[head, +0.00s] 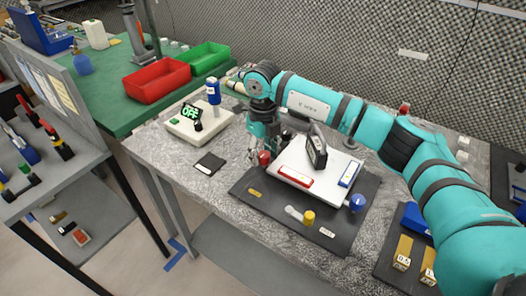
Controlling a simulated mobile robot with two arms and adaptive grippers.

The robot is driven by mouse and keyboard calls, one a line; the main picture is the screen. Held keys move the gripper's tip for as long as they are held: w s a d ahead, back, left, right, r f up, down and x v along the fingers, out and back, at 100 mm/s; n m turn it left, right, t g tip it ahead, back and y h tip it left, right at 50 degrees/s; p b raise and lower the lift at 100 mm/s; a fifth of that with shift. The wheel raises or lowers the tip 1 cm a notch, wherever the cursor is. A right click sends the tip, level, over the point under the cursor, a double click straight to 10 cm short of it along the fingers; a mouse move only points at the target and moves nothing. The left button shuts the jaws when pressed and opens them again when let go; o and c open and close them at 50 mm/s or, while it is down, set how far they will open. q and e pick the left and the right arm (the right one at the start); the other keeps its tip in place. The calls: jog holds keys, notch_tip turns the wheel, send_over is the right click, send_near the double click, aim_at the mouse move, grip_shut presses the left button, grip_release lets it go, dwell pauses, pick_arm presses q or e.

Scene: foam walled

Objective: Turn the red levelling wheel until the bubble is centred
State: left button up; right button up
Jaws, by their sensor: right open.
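A white levelling plate (328,187) stands on a dark mat (262,205) on the grey table. The red levelling wheel (264,158) is at its far left corner, partly covered by my right gripper. My right gripper (262,151) points down with its fingers around or beside the red wheel; I cannot tell if they touch it. It is open. A red-framed vial (295,176) lies along the plate's front edge and a blue-framed vial (349,174) along its right side. The bubbles are too small to read. My left gripper is not in view.
A black meter (317,153) stands on the plate. A white scale (187,130) with a green "OFF" sign stands to the left.

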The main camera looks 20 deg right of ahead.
grip_shut()
dwell(0.3)
jog(key=n+b, duration=0.2)
jog(key=shift+f+n, duration=0.1)
jog(key=shift+n, duration=0.2)
jog(key=n+b, duration=0.1)
jog(key=n, duration=0.2)
jog(key=shift+n+b, duration=0.3)
jog(key=n+b, duration=0.1)
jog(key=n, duration=0.2)
jog(key=shift+a+n, duration=0.1)
jog(key=shift+n, duration=0.2)
jog(key=shift+s+n+b, duration=0.15)
jog(key=shift+n+b, duration=0.5)
jog(key=shift+n, duration=1.25)
jog(key=shift+r, duration=0.2)
